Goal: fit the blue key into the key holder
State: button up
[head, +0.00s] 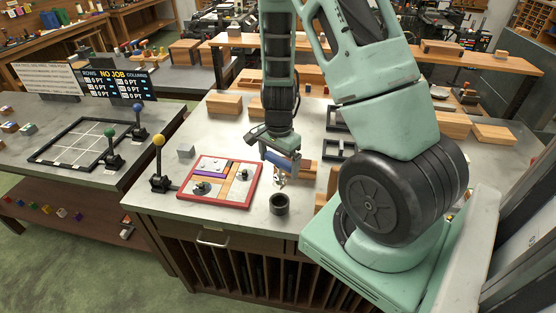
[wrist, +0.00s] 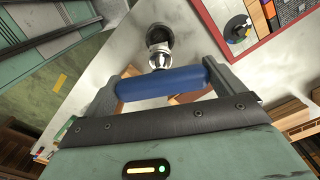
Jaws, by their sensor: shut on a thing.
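The blue key has a blue cylindrical handle (head: 285,162) and a shiny metal stem. It also shows in the wrist view (wrist: 160,84). My gripper (head: 281,158) is shut on the two ends of the handle, which lies crosswise between the fingers (wrist: 160,86). The metal stem points down in the head view. A dark round cup on the tabletop, which looks like the key holder (head: 279,205), stands just in front of the key, near the table's front edge. In the wrist view the holder (wrist: 155,34) shows just beyond the metal end. The key appears raised and apart from it.
A red-framed board (head: 219,205) with wooden pieces and knobs lies left of the holder. A yellow-topped lever (head: 159,163) stands at the table's left edge. Black frames (head: 339,151) and wooden blocks (head: 225,105) lie behind. Bare grey tabletop surrounds the holder.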

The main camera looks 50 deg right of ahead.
aim_at(279, 186)
jog(key=shift+f+b, duration=2.5)
jog(key=shift+f, duration=0.45)
jog(key=shift+f+b, duration=2.05)
jog(key=shift+f, duration=0.25)
jog(key=o, duration=1)
jog(key=shift+o, duration=0.2)
notch_tip(279, 186, up, 18)
jog(key=shift+f+p, duration=0.25)
jog(key=shift+p, duration=0.45)
